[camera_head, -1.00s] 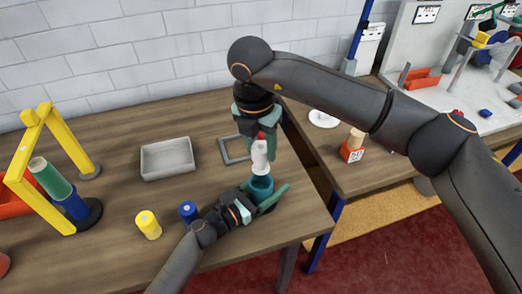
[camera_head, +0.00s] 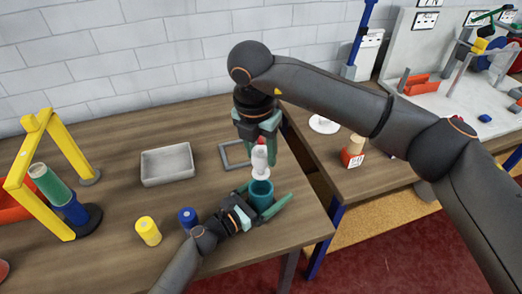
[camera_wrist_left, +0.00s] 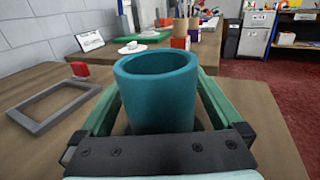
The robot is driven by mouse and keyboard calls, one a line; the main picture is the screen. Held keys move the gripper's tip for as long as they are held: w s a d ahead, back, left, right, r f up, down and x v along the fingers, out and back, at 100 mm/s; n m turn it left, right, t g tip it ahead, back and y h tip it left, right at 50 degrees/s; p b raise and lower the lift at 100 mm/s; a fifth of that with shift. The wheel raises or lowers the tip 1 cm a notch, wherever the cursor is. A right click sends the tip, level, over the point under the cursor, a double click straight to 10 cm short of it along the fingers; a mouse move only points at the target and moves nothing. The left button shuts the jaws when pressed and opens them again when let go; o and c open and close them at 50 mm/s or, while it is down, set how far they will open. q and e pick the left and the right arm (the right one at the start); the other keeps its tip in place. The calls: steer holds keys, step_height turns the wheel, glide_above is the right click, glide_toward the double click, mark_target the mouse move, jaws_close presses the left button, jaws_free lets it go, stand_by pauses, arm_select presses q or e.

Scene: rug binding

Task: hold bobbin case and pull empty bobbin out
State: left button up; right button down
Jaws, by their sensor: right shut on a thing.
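The teal bobbin case (camera_head: 261,196) stands upright near the table's front right corner. My left gripper (camera_head: 268,198) has a finger on each side of it, low down; I cannot tell whether both touch it. The left wrist view shows the case (camera_wrist_left: 157,95) between the fingers, its mouth open and no bobbin showing above it. My right gripper (camera_head: 262,132) points down and is shut on the white empty bobbin (camera_head: 260,160). In the head view the bobbin's lower end shows just above the case's rim. The bobbin is not in the left wrist view.
A grey square frame (camera_head: 222,155) and grey tray (camera_head: 167,165) lie behind. A yellow stand (camera_head: 13,182) is at far left. A second table (camera_head: 345,182) adjoins on the right.

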mark_target(252, 204)
arm_select(q)
steer(key=v, duration=0.7)
steer(key=shift+s+a, duration=0.15)
steer(key=shift+a, duration=0.05)
